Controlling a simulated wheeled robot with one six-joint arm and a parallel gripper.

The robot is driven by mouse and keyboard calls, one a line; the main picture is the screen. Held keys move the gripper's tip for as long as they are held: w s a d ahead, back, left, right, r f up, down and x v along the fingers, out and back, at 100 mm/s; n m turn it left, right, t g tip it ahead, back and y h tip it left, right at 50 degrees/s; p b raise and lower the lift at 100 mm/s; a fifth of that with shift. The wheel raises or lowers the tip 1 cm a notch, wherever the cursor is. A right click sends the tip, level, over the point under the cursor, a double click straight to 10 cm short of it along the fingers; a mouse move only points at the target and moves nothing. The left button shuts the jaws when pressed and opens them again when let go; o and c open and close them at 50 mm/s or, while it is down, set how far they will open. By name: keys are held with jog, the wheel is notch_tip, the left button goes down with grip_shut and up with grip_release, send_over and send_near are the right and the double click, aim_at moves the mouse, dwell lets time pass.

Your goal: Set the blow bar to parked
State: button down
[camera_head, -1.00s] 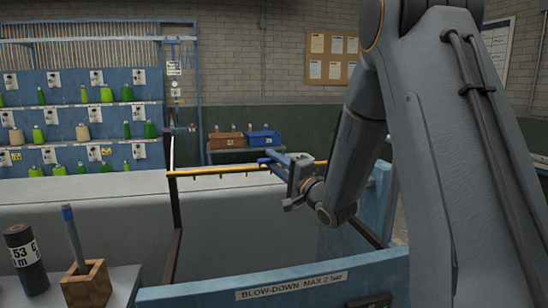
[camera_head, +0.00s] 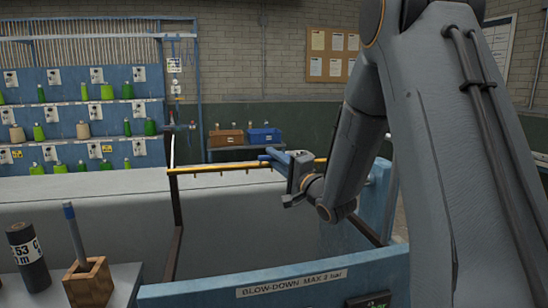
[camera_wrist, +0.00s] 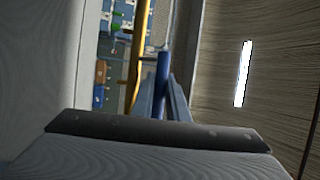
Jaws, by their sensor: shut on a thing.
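The blow bar is a yellow tube (camera_head: 225,168) with small nozzles along its underside, carried level on dark side arms over the grey bed. In the wrist view the yellow tube (camera_wrist: 141,45) runs at the left of my fingers. A blue handle (camera_wrist: 163,70) stands out near the tube. My gripper (camera_head: 282,163) is shut on this handle; in the wrist view the fingers (camera_wrist: 163,100) close around it. The join between handle and bar is partly hidden by the gripper. No parked marking can be made out.
A blue frame labelled BLOW-DOWN MAX 2 bar (camera_head: 292,284) stands in front, with a blue post (camera_head: 376,195) at the right. A side table at left holds a black cylinder (camera_head: 27,256) and a wooden holder (camera_head: 87,283). A yarn rack (camera_head: 80,110) stands behind.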

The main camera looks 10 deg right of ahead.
notch_tip(320, 180, up, 7)
jog(key=s+p, duration=0.1)
jog(key=p, duration=0.2)
jog(key=shift+p, duration=0.35)
jog(key=shift+s, duration=0.1)
jog(key=c, duration=2.1)
grip_release()
jog(key=shift+o, duration=0.5)
jog(key=shift+f, duration=0.25)
jog(key=b+v, duration=0.2)
jog(key=v, duration=0.6)
jog(key=shift+b, duration=0.35)
jog(key=shift+r, duration=0.1)
